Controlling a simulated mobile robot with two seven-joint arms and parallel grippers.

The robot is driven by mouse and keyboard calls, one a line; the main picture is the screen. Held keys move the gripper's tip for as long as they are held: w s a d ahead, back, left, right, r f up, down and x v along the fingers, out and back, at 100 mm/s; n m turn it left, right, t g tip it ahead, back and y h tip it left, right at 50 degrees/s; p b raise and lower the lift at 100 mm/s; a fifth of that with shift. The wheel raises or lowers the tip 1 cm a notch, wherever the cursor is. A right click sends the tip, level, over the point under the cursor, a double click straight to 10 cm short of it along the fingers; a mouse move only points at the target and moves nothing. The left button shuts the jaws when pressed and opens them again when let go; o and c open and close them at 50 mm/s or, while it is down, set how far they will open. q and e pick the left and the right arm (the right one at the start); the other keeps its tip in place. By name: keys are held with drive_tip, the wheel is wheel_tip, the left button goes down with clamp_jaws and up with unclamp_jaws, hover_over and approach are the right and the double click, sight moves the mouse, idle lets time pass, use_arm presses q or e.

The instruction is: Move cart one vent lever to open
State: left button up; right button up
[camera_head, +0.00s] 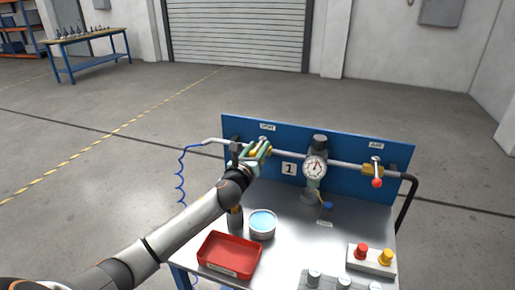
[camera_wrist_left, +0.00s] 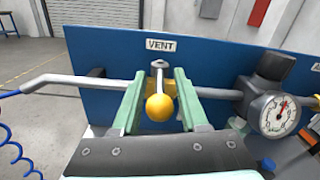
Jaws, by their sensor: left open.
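The vent lever has a yellow ball knob (camera_wrist_left: 160,107) on a short grey handle below the VENT label (camera_wrist_left: 160,44). In the left wrist view the knob points toward the camera, with the brass valve body partly hidden behind it. My left gripper (camera_wrist_left: 160,76) has its two green fingers on either side of the lever, with gaps visible beside the knob. In the head view my left gripper (camera_head: 260,148) is at the left part of the cart's blue panel (camera_head: 340,146) and hides most of the lever. The number 1 plate (camera_head: 289,168) marks this cart. My right gripper is not in view.
A pressure gauge (camera_head: 315,167) sits on the pipe right of the lever. A red-knobbed lever (camera_head: 377,183) is farther right. A red tray (camera_head: 230,256), a tin of blue liquid (camera_head: 262,224) and a button box (camera_head: 371,260) stand on the cart top below.

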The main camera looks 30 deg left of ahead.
use_arm(q)
clamp_jaws()
idle(1.4)
